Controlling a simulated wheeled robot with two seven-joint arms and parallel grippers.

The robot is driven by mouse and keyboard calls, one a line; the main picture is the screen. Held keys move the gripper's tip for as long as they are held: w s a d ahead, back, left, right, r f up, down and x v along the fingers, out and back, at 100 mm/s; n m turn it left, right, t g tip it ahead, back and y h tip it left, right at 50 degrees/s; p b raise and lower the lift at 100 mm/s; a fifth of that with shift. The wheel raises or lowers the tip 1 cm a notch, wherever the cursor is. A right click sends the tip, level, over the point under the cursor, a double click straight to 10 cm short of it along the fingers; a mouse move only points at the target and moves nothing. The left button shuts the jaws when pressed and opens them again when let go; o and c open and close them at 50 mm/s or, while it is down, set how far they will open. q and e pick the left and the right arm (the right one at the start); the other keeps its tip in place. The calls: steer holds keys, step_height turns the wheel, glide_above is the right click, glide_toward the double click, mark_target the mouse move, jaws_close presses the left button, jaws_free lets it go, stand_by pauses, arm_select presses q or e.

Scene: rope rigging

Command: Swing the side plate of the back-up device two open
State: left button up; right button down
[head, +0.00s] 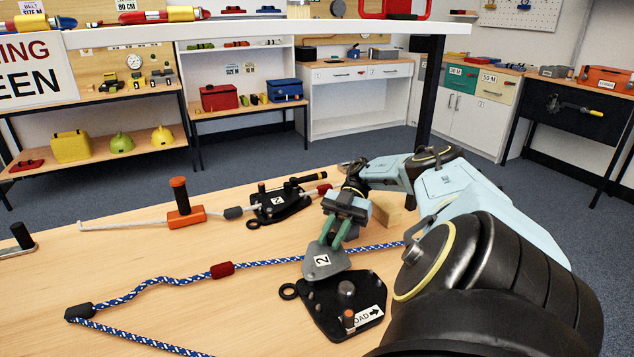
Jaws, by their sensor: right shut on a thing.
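The back-up device two (343,304) lies at the front of the table, a black plate with a round post, a small orange-topped pin and a white label with "OAD" and an arrow. Its grey side plate (325,261), marked "2", stands out beyond the device's back edge, over the blue rope. My right gripper (335,240) reaches down from behind with green fingers, shut on the side plate. The blue-and-white rope (180,280) runs behind the black plate, and the side plate hides part of it. My left gripper is not in view.
Another black device (280,203) marked "2" lies farther back with a white rope and an orange block (186,218). A dark red sleeve (222,270) sits on the blue rope. A wooden block (388,216) stands behind my right arm. The table's left middle is largely clear.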

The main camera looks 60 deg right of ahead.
steer(key=shift+a, duration=0.1)
stand_by(0.3)
steer(key=c, duration=1.3)
jaws_free()
steer(key=shift+o, duration=0.2)
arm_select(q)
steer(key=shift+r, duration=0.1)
arm_select(e)
steer(key=shift+r, duration=0.1)
steer(key=shift+r, duration=0.25)
step_height(320, 180, up, 8)
steer(key=p, duration=0.3)
steer(key=shift+p, duration=0.3)
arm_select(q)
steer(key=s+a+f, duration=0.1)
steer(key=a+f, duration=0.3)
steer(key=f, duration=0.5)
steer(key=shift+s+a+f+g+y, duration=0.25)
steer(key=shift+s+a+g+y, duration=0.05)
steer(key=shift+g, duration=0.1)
arm_select(e)
steer(key=shift+r, duration=0.65)
